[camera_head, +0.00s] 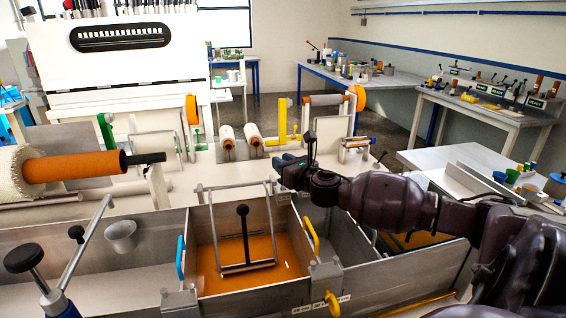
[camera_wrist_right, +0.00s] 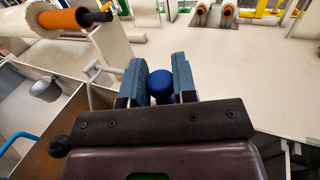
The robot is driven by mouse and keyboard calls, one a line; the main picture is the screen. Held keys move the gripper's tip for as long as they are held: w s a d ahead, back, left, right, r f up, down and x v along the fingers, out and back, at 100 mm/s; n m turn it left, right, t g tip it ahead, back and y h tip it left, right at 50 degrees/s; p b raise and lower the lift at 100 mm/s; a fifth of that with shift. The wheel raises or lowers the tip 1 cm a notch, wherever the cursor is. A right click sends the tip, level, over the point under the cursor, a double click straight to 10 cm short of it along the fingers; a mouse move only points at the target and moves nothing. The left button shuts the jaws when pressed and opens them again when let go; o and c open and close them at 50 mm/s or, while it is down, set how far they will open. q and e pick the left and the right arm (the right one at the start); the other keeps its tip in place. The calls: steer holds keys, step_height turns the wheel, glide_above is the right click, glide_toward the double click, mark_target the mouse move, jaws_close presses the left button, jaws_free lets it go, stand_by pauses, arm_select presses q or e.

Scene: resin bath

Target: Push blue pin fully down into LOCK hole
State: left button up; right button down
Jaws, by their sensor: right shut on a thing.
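My right gripper (camera_head: 290,170) is over the far rim of the resin bath, to the right of the framed compartment. In the right wrist view the right gripper (camera_wrist_right: 161,80) has its two blue-grey fingers on either side of the blue pin (camera_wrist_right: 160,88), shut on it. Only the pin's rounded blue top shows. Its lower part is hidden behind my wrist, so I cannot tell how deep it sits. The LOCK hole is not visible, hidden by the gripper and arm. In the head view the pin cannot be told from the fingers. My left gripper is not in view.
The steel bath (camera_head: 150,239) holds orange resin (camera_head: 217,276) and a metal frame with a black knob (camera_head: 242,210). A yellow handle (camera_head: 311,236) and a blue handle (camera_head: 180,257) stand at its walls. An orange roller (camera_head: 75,167) lies at the left. Pale deck beyond the gripper is mostly clear.

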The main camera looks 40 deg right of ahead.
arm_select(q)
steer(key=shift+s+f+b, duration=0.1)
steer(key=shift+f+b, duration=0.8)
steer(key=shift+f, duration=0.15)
arm_select(e)
steer(key=shift+f, duration=1.35)
steer(key=c, duration=0.8)
jaws_free()
steer(key=shift+s+a, duration=0.15)
steer(key=shift+s, duration=1.65)
steer(key=shift+s+a, duration=0.2)
steer(key=shift+s, duration=1.55)
steer(key=shift+s+a, duration=0.15)
steer(key=shift+s, duration=1.65)
